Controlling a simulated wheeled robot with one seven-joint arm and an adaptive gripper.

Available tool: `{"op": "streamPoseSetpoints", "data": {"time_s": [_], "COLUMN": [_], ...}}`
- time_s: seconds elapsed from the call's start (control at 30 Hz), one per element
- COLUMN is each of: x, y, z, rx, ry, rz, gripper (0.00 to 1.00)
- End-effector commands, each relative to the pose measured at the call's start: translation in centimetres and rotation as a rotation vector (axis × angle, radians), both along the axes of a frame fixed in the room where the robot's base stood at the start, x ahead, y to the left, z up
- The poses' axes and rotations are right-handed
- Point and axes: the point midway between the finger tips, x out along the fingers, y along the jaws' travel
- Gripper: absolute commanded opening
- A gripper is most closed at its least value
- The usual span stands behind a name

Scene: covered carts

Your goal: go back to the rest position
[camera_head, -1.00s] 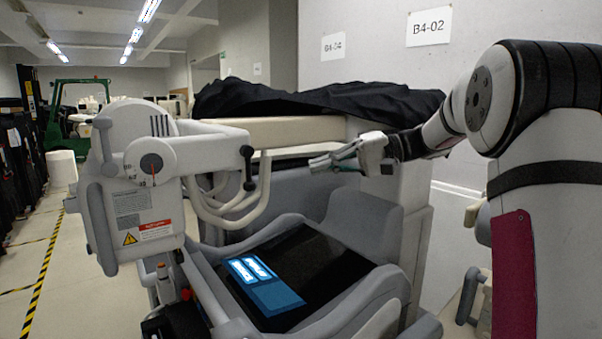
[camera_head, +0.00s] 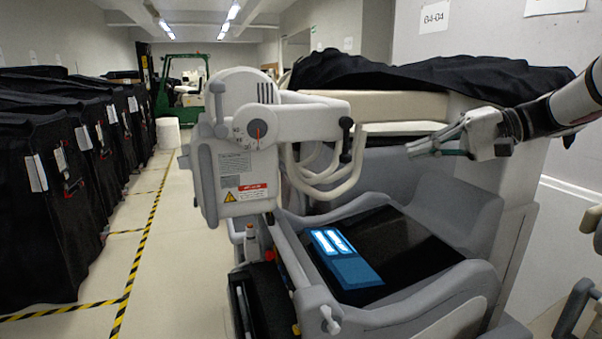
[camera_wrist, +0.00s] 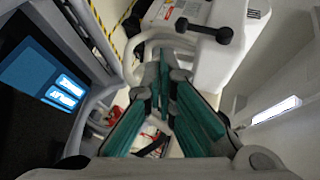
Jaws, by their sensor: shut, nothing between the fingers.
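My gripper (camera_head: 437,147) shows at the right of the head view, at the end of my arm coming in from the right edge. It is shut and empty, and its fingers point left. It appears in front of the grey and white medical machine (camera_head: 237,160), over the side of its dark panel with a lit screen (camera_head: 345,262). In the wrist view my gripper's green-padded fingers (camera_wrist: 165,80) come close together at the far end with nothing visible between them. The lit screen (camera_wrist: 65,92) lies at the left of that view.
A black cover (camera_head: 430,75) lies over the machine's top. Black-covered carts (camera_head: 40,200) line the left side. A floor aisle with yellow-black tape (camera_head: 150,220) runs beside them and looks clear. A green forklift (camera_head: 182,90) stands at the back.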

Motion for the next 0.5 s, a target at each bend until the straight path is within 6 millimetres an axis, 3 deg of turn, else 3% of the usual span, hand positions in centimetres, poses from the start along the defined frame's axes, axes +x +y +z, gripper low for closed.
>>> {"op": "streamPoseSetpoints", "data": {"time_s": [0.1,0.2,0.33,0.5], "x": [-3.4,-6.9,-11.6,-17.9], "y": [4.4,7.1,9.3,10.3], "z": [-0.9,-2.4,-4.5,-7.4], "rx": [-0.145,-0.284,-0.467,-0.702], "ry": [0.077,0.135,0.178,0.177], "rz": [0.020,0.023,0.019,0.005], "gripper": [0.00,0.00,0.00,0.00]}}
